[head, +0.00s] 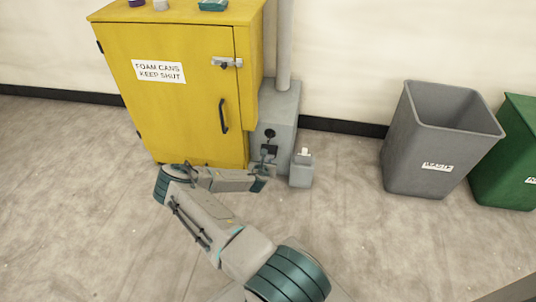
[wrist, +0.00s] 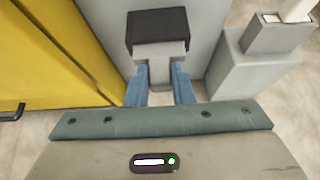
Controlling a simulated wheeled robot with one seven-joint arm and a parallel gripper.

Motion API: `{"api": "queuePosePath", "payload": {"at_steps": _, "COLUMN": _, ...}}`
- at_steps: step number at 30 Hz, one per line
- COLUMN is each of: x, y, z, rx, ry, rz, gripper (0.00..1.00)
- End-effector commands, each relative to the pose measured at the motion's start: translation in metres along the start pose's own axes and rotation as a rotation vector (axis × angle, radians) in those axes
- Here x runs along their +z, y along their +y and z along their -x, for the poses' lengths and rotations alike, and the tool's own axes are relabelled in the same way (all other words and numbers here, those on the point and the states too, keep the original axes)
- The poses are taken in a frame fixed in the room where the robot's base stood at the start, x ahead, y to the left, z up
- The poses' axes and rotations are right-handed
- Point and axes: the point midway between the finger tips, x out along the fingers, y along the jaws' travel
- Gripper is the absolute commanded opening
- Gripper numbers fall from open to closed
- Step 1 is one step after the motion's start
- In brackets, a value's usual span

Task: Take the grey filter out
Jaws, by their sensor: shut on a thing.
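The grey filter (wrist: 160,56) shows in the wrist view as a light grey grip piece below a black block. My gripper (wrist: 160,84) has its two blue fingers closed on either side of the grey piece. Behind it is the face of a grey housing (head: 284,110) beside the yellow cabinet. In the head view my gripper (head: 264,172) is low at the front of this housing, just under a black part. The filter is mostly hidden there, and I cannot tell how deep it sits in the housing.
The yellow cabinet (head: 180,100), doors shut, stands close on the left. A small grey box (head: 301,174) with a white top piece stands close on the right. A grey bin (head: 430,150) and a green bin (head: 510,160) stand farther right. Floor between is clear.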

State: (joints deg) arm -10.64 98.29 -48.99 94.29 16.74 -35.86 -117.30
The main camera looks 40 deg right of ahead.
Motion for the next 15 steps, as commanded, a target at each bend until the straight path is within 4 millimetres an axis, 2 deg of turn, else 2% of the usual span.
{"api": "queuePosePath", "payload": {"at_steps": 15, "x": -0.013, "y": 0.0, "z": 0.023, "rx": 0.0, "ry": 0.0, "rz": 0.001, "gripper": 0.0}}
